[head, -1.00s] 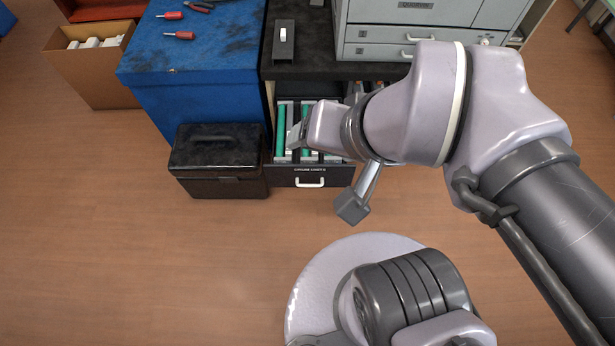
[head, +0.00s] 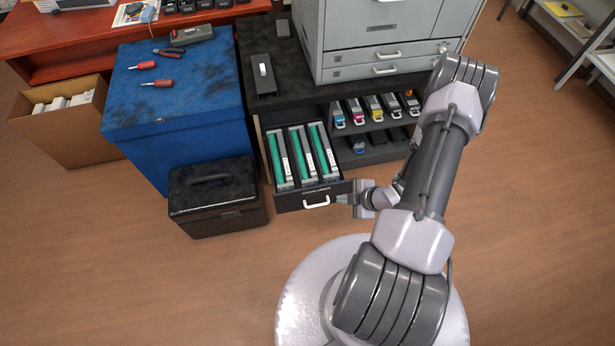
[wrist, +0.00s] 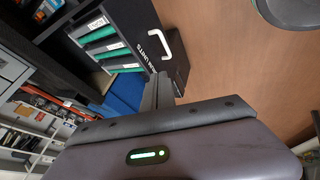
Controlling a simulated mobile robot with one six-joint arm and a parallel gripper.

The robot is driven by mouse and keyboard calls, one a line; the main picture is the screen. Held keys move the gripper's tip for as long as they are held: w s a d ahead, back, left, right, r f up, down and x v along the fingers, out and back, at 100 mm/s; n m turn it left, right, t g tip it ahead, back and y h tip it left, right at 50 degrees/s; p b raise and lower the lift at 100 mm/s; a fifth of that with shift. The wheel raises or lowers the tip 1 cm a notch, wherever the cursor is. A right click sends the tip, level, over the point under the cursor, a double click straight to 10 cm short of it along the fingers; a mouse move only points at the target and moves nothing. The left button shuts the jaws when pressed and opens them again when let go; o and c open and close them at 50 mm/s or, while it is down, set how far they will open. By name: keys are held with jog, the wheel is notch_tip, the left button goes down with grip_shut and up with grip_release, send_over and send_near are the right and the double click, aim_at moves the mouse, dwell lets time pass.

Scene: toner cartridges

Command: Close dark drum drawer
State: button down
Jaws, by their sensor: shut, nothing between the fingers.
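The dark drum drawer (head: 287,203) stands pulled out below the dark counter, with a white handle (head: 316,203) and white lettering on its front. Three green-and-grey drum units (head: 303,158) lie in it. My gripper (head: 343,199) is shut and empty at the right end of the drawer front; I cannot tell whether it touches. In the wrist view my gripper's fingers (wrist: 160,88) show close to the drawer front (wrist: 137,22), beside the lettering, with the white handle (wrist: 160,44) beyond.
A black case (head: 217,198) stands on the floor left of the drawer, near a blue cabinet (head: 175,105). Right of the drawer, an open shelf (head: 375,152) holds several coloured cartridges. A grey printer (head: 385,40) stands on the counter. The floor in front is clear.

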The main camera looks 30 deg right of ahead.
jog(key=b, duration=0.3)
send_near(316, 191)
notch_tip(316, 191, down, 5)
jog(key=s+a, duration=0.1)
jog(key=a, duration=0.1)
jog(key=shift+w+d+r+b, duration=0.15)
jog(key=shift+w, duration=0.45)
jog(key=shift+w+d+r+b, duration=0.1)
jog(key=shift+w+d+b, duration=0.1)
jog(key=shift+w, duration=0.4)
jog(key=shift+w+d+r+b, duration=0.15)
jog(key=shift+w, duration=0.45)
